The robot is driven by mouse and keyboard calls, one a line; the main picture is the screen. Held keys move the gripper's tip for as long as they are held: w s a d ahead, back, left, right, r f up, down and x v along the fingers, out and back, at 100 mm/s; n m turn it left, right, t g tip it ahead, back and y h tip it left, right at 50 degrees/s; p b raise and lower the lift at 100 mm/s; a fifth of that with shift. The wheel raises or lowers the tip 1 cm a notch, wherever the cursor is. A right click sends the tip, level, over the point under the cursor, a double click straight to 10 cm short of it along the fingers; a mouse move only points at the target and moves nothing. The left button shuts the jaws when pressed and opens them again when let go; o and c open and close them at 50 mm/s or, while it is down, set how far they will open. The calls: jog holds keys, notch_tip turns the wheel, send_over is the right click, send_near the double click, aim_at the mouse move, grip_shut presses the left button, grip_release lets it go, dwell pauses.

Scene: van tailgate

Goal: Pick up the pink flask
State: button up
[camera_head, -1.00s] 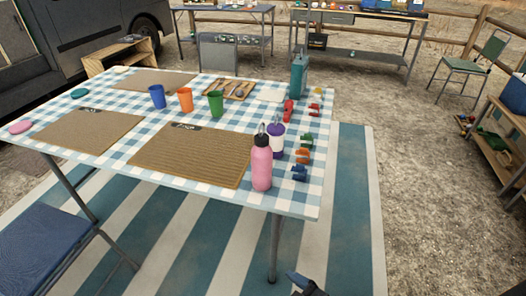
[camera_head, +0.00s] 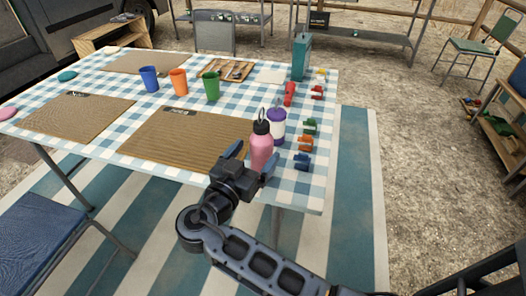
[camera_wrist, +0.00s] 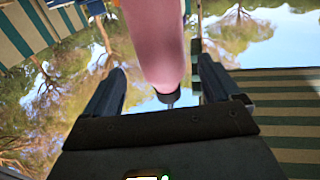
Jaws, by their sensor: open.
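The pink flask (camera_head: 262,149) with a black cap stands upright at the front right of the checked table. My gripper (camera_head: 252,162) is open at the front edge, its fingers pointing at the flask and partly hiding its lower body. In the wrist view the pink flask (camera_wrist: 158,38) appears between the two open fingers of my gripper (camera_wrist: 162,75), with its dark cap toward the gripper's body in the picture. Neither finger visibly presses on it. I cannot tell how deep it sits between them.
Small colored clips (camera_head: 305,143) line the right edge. A woven placemat (camera_head: 187,139) lies to the left. Green (camera_head: 211,86), orange (camera_head: 179,81) and blue (camera_head: 149,78) cups stand farther back.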

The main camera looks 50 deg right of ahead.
aim_at(265, 139)
jog(key=d, duration=0.3)
jog(key=w+d+p, duration=0.1)
jog(key=d, duration=0.2)
jog(key=shift+w+d+f, duration=0.15)
jog(key=shift+c, duration=0.3)
jog(key=c, duration=1.2)
jog(key=shift+o, duration=0.2)
